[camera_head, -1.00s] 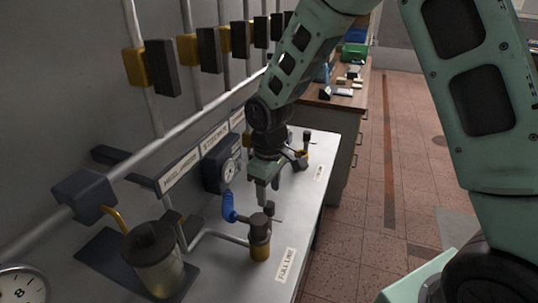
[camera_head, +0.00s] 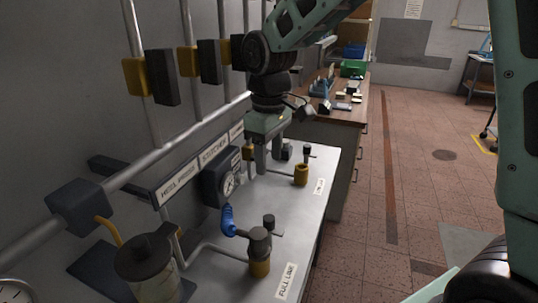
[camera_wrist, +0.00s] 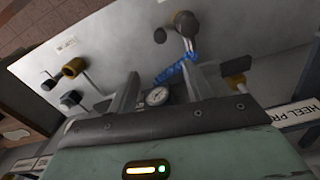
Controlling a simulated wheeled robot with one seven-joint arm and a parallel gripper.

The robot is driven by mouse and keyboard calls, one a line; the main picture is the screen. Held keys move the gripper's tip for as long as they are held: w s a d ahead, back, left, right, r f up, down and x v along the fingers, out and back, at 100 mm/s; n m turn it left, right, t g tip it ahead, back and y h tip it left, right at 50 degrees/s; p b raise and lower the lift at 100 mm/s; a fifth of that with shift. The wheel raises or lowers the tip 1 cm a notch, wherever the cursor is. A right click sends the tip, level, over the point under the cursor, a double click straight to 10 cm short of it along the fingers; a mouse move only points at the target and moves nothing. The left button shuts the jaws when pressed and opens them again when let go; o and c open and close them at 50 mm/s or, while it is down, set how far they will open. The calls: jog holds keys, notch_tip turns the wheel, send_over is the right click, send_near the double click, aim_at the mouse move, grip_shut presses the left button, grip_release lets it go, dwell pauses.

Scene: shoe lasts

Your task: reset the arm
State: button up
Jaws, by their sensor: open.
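My gripper (camera_head: 264,160) is in the upper middle of the head view, fingers pointing down, above the white bench panel beside the wall. The two fingers are apart with nothing between them. In the wrist view, my gripper's fingers (camera_wrist: 160,82) stand apart, with a pressure gauge (camera_wrist: 157,96) and a blue valve handle (camera_wrist: 176,70) seen beyond them. In the head view the gauge (camera_head: 228,185) is on the wall side, below and left of the fingers.
A second brass valve (camera_head: 301,174) stands on the panel right of my gripper. A lidded clear jar (camera_head: 155,272) is at the front left. Yellow and black blocks (camera_head: 160,78) hang on wall pipes. A wooden bench (camera_head: 346,118) stands behind.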

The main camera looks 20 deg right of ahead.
jog(key=s+a+f, duration=0.2)
jog(key=s+a, duration=0.1)
jog(key=s, duration=0.9)
jog(key=s+a+f, duration=0.2)
jog(key=s+a, duration=0.2)
jog(key=s, duration=0.8)
jog(key=shift+s+a+y, duration=0.2)
jog(key=shift+y, duration=0.1)
